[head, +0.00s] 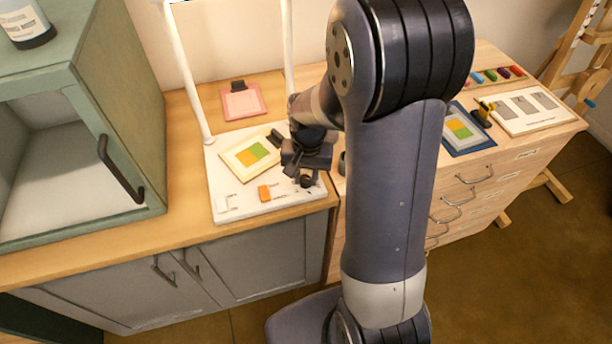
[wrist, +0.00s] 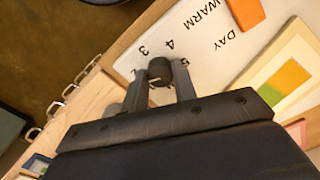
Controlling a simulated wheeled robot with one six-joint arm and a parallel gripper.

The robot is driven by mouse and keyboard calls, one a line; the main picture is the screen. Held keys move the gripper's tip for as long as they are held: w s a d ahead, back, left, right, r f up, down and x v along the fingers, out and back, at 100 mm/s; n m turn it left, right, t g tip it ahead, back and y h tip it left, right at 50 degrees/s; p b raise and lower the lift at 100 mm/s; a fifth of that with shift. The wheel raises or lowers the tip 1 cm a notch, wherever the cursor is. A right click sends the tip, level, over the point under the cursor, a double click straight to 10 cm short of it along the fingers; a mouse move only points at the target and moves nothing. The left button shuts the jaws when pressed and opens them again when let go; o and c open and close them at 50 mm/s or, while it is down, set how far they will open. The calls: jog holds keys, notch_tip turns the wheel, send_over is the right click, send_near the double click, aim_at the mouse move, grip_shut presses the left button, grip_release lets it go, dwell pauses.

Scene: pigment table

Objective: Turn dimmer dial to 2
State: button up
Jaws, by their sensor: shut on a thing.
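The dimmer dial (head: 306,182) is a small black knob at the front right corner of the white lamp base (head: 225,186). In the wrist view the dial (wrist: 159,69) sits between the two fingers of my gripper (wrist: 161,82), which is shut on it. The printed numbers 3, 4 and 5 show around the dial, and another number at the left is partly hidden by a finger. Which number the dial points to is not clear. In the head view my gripper (head: 305,171) is over the dial from above.
An orange switch (head: 265,193) lies left of the dial, near the WARM and DAY labels. A card with yellow, green and orange patches (head: 240,165) lies on the base. White posts (head: 181,62) rise behind. A green cabinet (head: 125,85) stands at left.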

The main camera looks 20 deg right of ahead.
aim_at(307, 179)
jog(key=shift+m, duration=0.9)
jog(key=o, duration=1)
notch_tip(307, 179, up, 11)
jog(key=shift+d+b, duration=0.15)
jog(key=shift+b, duration=0.15)
jog(key=shift+s+f, duration=0.1)
jog(key=shift+f, duration=0.05)
notch_tip(307, 179, down, 11)
jog(key=shift+r, duration=0.1)
